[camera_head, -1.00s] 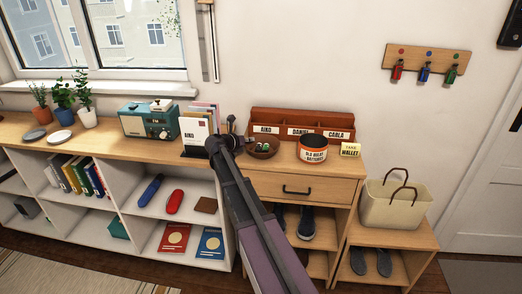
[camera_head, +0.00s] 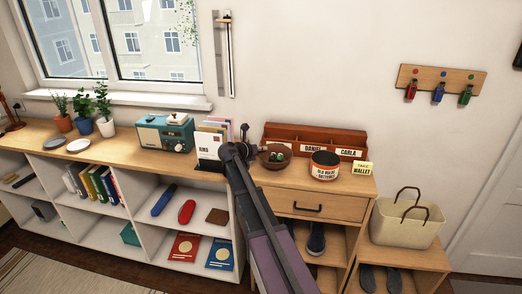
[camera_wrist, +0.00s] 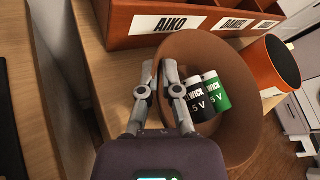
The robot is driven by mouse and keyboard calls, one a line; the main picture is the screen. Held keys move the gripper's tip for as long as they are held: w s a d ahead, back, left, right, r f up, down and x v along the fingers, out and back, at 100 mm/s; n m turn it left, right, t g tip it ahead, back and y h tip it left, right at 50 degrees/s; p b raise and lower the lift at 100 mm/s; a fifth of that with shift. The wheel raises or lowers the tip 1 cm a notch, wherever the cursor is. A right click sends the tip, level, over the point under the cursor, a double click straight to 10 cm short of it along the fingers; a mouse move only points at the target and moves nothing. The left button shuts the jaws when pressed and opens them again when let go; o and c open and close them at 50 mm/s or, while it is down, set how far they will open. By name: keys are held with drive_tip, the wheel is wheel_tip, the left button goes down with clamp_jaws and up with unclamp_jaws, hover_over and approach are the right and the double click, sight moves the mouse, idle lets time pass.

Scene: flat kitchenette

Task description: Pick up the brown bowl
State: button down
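The brown bowl (camera_head: 264,157) is at the left end of the drawer cabinet's top, in front of the red-brown letter organizer, in the head view. It looks slightly raised and hides the organizer's left label. In the wrist view the bowl (camera_wrist: 240,140) fills the middle right, with a black battery (camera_wrist: 204,124) and a green battery (camera_wrist: 216,92) inside. My gripper (camera_wrist: 159,70) is at the bowl's left rim, one finger outside and one inside, shut on the rim. The fingertips are hard to make out in the head view (camera_head: 246,133).
The organizer (camera_head: 290,134) stands close behind the bowl. Upright letters (camera_head: 209,150) and a radio (camera_head: 164,133) are to the left.

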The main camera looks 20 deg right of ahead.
drive_tip(key=p, duration=0.1)
approach(281, 166)
drive_tip(key=d, duration=0.2)
drive_tip(key=s+d, duration=0.1)
drive_tip(key=d+r, duration=0.1)
drive_tip(key=d, duration=0.1)
drive_tip(key=shift+s+d, duration=0.3)
drive_tip(key=shift+s, duration=0.1)
